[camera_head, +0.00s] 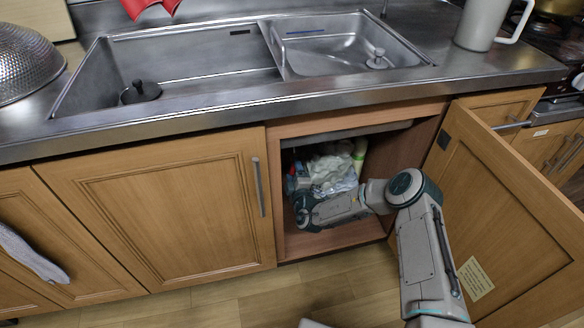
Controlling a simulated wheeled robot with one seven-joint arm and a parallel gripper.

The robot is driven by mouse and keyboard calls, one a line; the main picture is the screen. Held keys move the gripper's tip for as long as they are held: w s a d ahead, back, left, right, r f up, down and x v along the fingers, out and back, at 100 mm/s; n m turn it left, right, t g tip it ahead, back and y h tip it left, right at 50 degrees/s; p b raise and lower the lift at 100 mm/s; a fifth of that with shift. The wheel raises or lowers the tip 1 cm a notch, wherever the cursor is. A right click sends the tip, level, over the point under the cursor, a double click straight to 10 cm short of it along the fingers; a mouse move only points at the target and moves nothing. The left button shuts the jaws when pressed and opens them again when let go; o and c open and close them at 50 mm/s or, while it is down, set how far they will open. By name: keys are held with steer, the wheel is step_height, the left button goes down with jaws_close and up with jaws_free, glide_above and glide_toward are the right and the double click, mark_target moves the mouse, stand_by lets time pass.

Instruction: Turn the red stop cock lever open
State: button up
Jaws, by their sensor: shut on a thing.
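The sink cabinet (285,251) stands open, and my arm reaches into it from the lower right. My gripper (304,208) is low inside it, towards the left side of the opening. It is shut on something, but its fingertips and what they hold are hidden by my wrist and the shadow. I cannot make out the red stop cock lever or its pipe in this view.
Crumpled pale bags (332,168) and a light green bottle (359,157) are behind and above my gripper. The open cabinet door (500,215) stands right of my arm. A closed door (165,215) is to the left. The steel sink (190,65) is above.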

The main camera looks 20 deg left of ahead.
steer(key=shift+w+d+f+n+p, duration=0.1)
steer(key=shift+d+n+p, duration=0.05)
steer(key=shift+n+p, duration=0.5)
steer(key=shift+w+d+n+p, duration=0.1)
steer(key=shift+n+p, duration=0.3)
steer(key=shift+n, duration=0.45)
steer(key=shift+f, duration=0.1)
steer(key=o, duration=1)
steer(key=shift+s, duration=0.1)
steer(key=p+v, duration=0.4)
steer(key=v, duration=0.9)
steer(key=shift+s+d, duration=0.25)
steer(key=shift+d, duration=0.1)
